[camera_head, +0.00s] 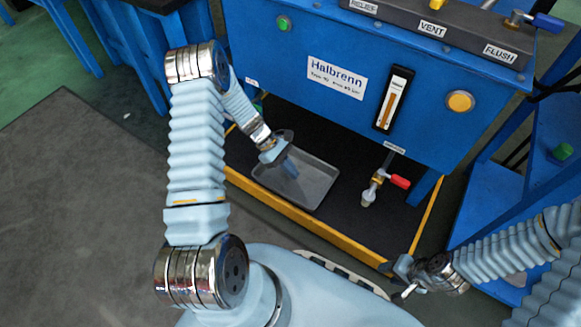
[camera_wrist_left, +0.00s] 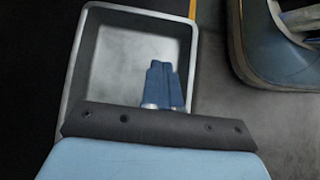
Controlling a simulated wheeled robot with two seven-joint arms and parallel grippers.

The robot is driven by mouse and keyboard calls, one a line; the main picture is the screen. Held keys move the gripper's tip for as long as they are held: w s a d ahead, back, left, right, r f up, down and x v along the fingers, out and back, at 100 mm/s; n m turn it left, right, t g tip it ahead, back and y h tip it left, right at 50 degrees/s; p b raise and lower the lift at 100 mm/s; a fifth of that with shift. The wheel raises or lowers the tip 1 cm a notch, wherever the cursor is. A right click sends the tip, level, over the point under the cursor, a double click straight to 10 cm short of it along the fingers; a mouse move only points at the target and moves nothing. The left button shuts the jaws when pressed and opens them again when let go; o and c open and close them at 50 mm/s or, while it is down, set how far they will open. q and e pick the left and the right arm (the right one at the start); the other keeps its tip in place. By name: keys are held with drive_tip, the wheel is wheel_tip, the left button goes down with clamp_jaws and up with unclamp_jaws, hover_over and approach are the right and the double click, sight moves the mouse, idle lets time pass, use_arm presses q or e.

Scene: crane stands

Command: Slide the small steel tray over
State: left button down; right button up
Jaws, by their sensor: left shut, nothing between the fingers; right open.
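The small steel tray (camera_head: 312,183) is a shallow grey square tray. It lies on the dark deck under the blue Halbrenn machine, left of a drain tap. My left gripper (camera_head: 290,171) is shut and empty, with its fingers over the tray's left part. In the left wrist view the tray (camera_wrist_left: 87,60) shows its rim and bare floor, and the blue fingers (camera_wrist_left: 160,72) are together over it. I cannot tell whether they touch it. My right gripper (camera_head: 402,280) is open and empty at the lower right, near the deck's front edge.
The drain tap (camera_head: 368,195) with a red handle (camera_head: 400,182) hangs to the right of the tray. A yellow edge (camera_head: 300,217) runs along the deck's front. The blue machine panel (camera_head: 330,45) overhangs the back. Dark deck is free between tray and tap.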

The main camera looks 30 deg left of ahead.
sight(312, 199)
use_arm(q)
drive_tip(key=b+x, duration=0.1)
drive_tip(key=x, duration=0.5)
drive_tip(key=d, duration=0.3)
drive_tip(key=shift+s+d, duration=0.1)
drive_tip(key=shift+s, duration=0.05)
drive_tip(key=shift+d, duration=0.35)
drive_tip(key=d, duration=0.4)
drive_tip(key=s+d+b, duration=0.1)
drive_tip(key=d, duration=0.9)
drive_tip(key=shift+s+d, duration=0.15)
drive_tip(key=shift+d, duration=0.1)
